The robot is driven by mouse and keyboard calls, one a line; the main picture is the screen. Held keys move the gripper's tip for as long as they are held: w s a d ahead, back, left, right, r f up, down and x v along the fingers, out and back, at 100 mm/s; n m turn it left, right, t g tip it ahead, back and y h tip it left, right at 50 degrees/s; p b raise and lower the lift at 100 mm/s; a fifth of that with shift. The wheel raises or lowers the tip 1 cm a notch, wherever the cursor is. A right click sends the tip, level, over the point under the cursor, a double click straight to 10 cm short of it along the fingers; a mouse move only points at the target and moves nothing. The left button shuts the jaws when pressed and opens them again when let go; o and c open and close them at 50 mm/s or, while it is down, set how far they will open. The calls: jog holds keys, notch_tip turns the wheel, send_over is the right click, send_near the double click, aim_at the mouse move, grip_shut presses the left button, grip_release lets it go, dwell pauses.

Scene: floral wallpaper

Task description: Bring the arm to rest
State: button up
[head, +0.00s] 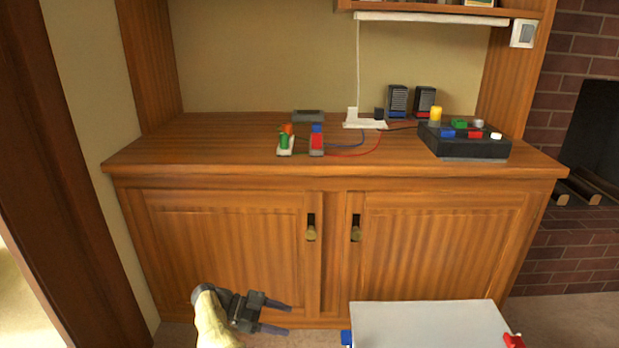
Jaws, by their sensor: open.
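My gripper (277,317) is in the lower left of the head view. It is dark, with two fingers spread apart and pointing right, and nothing is between them. It is in front of the lower part of the wooden cabinet (225,240), below the left door's handle and well below the countertop. A pale yellowish part of my arm (212,320) shows just left of it; the rest of the arm is out of the frame.
The countertop (220,150) holds small coloured objects (316,140), a white power strip (365,120), two dark speakers (397,101) and a black box (465,142) with coloured pieces. A white flat surface (430,322) is right of my gripper. A brown post (45,170) stands left.

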jog(key=w+d+r+n+g+y+p, duration=0.1)
jog(key=w+d+r+y+p, duration=0.15)
jog(key=d+r, duration=0.4)
jog(key=w+d+r+n+g+y+p, duration=0.1)
jog(key=w+d+r+g+y, duration=0.15)
jog(key=d, duration=0.65)
jog(key=s+d+r+n+t+y+p, duration=0.25)
jog(key=s+d+r+n+y, duration=0.3)
jog(key=s+d+r, duration=0.35)
jog(key=s+r+n+t+y+p, duration=0.2)
jog(key=s+r+n+p, duration=0.25)
jog(key=s, duration=0.45)
jog(key=s+r+n+t+y+p, duration=0.25)
jog(key=s+r+n, duration=0.35)
jog(key=s, duration=0.4)
jog(key=w+p+v, duration=0.2)
jog(key=p+v, duration=1)
jog(key=w+r+p+v, duration=0.1)
jog(key=w+p+v, duration=0.2)
jog(key=p+v, duration=0.9)
jog(key=w+r+p+v, duration=0.1)
jog(key=w+p+v, duration=0.2)
jog(key=p+v, duration=0.9)
jog(key=shift+w+a+r+p, duration=0.25)
jog(key=shift+w+p, duration=0.15)
jog(key=shift+p, duration=0.55)
